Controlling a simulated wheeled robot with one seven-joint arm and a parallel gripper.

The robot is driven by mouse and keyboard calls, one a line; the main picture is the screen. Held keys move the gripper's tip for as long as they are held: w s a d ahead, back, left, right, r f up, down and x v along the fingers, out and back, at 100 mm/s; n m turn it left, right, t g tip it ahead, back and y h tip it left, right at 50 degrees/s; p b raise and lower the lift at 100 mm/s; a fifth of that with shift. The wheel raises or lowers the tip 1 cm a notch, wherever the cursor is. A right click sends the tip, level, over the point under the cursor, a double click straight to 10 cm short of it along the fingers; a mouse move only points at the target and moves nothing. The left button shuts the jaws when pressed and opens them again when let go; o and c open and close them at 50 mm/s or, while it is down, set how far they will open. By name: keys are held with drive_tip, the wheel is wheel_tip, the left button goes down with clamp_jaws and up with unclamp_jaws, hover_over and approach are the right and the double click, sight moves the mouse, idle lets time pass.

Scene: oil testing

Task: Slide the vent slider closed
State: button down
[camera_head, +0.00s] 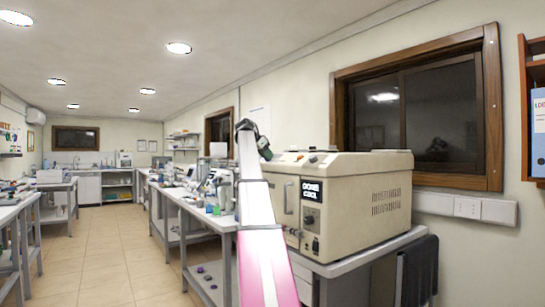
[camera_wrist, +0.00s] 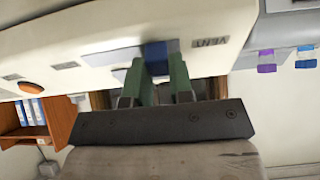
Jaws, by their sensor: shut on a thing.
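The blue vent slider (camera_wrist: 155,58) sits on the cream panel of the oven-like machine, beside an upside-down VENT label (camera_wrist: 210,42) in the wrist view. My gripper (camera_wrist: 161,72) has its green fingers on either side of the slider and is shut on it. The slider's lower part is hidden between the fingers. In the head view, the machine (camera_head: 350,200) stands on the right bench, and my gripper (camera_head: 264,150) is at its top left; the slider cannot be made out there.
An orange button (camera_wrist: 37,88) is on the same panel. Purple (camera_wrist: 266,62) and blue (camera_wrist: 305,56) small items lie off to the right in the wrist view. A wooden shelf (camera_head: 535,110) with binders hangs at the far right. The aisle floor (camera_head: 110,270) is clear.

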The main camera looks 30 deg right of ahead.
drive_tip(key=shift+w, duration=0.5)
drive_tip(key=c, duration=1)
unclamp_jaws()
drive_tip(key=shift+w, duration=0.1)
drive_tip(key=v, duration=1.1)
drive_tip(key=shift+f, duration=0.1)
